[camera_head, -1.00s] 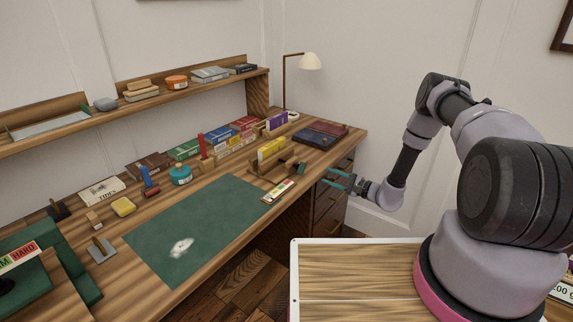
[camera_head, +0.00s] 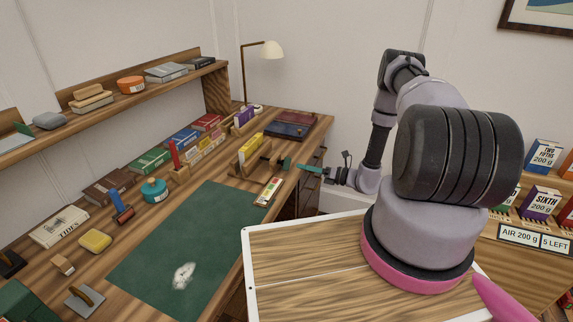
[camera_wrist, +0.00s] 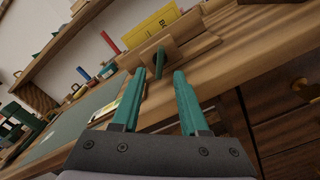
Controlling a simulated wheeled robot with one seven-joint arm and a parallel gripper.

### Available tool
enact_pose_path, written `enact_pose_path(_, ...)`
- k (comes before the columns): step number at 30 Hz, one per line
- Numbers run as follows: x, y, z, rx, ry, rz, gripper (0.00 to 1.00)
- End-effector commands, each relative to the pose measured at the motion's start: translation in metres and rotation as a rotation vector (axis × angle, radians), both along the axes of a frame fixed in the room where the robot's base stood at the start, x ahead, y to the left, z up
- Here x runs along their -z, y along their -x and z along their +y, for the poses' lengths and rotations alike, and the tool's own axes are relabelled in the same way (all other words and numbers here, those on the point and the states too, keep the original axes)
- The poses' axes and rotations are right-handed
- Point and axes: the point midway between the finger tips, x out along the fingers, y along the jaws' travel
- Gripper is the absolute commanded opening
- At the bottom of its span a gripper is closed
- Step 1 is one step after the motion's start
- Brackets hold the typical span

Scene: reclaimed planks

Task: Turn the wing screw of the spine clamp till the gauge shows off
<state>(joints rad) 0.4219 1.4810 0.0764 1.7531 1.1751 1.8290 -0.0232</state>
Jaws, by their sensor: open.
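The wooden spine clamp (camera_head: 263,160) stands near the desk's front edge with a yellow book (camera_head: 250,147) in it. Its green wing screw (camera_head: 286,163) sticks out toward my gripper. The gauge (camera_head: 268,191), a pale strip with coloured marks, lies in front of the clamp; its reading is too small to tell. My gripper (camera_head: 303,168) is open, just right of the screw. In the wrist view the wing screw (camera_wrist: 160,60) shows between and beyond the two teal fingertips (camera_wrist: 159,73). I cannot tell whether they touch it. The left finger partly hides the gauge.
A green mat (camera_head: 180,245) covers the desk's front middle. Dark books (camera_head: 290,130) lie behind the clamp. Drawers (camera_wrist: 285,130) are below the desk edge.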

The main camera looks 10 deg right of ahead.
Motion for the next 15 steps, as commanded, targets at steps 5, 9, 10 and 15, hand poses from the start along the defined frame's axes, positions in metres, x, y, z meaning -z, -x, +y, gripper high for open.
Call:
enact_pose_path(5,0.0,-0.019,0.031,-0.004,0.001,-0.003,0.44)
enact_pose_path(9,0.0,-0.031,0.047,-0.002,0.001,-0.003,0.44)
enact_pose_path(10,0.0,-0.032,0.049,-0.002,0.001,-0.003,0.44)
enact_pose_path(15,0.0,-0.038,0.057,0.0,0.002,-0.002,0.44)
